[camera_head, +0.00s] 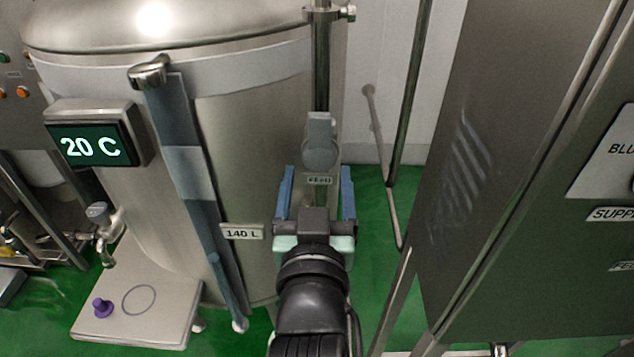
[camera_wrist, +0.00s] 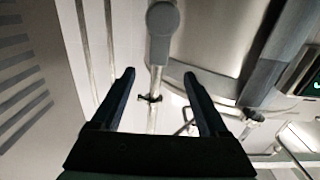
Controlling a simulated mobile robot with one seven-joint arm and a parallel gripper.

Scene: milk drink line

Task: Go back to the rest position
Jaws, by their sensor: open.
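My gripper (camera_head: 317,188) is in the middle of the head view, in front of the steel tank's right side. Its two blue fingers stand wide apart with nothing between them. In the wrist view my gripper (camera_wrist: 158,85) is also open and empty. The handle also shows in the wrist view (camera_wrist: 162,18), past the fingertips. I see no contact between the fingers and the handle.
The steel tank (camera_head: 240,130) with a 20 C display (camera_head: 90,147) fills the left. A small stand (camera_head: 165,320) holds a purple knobbed piece (camera_head: 102,307) below a tap (camera_head: 104,240). A dark cabinet (camera_head: 500,200) closes the right. Green floor (camera_head: 372,215) shows between.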

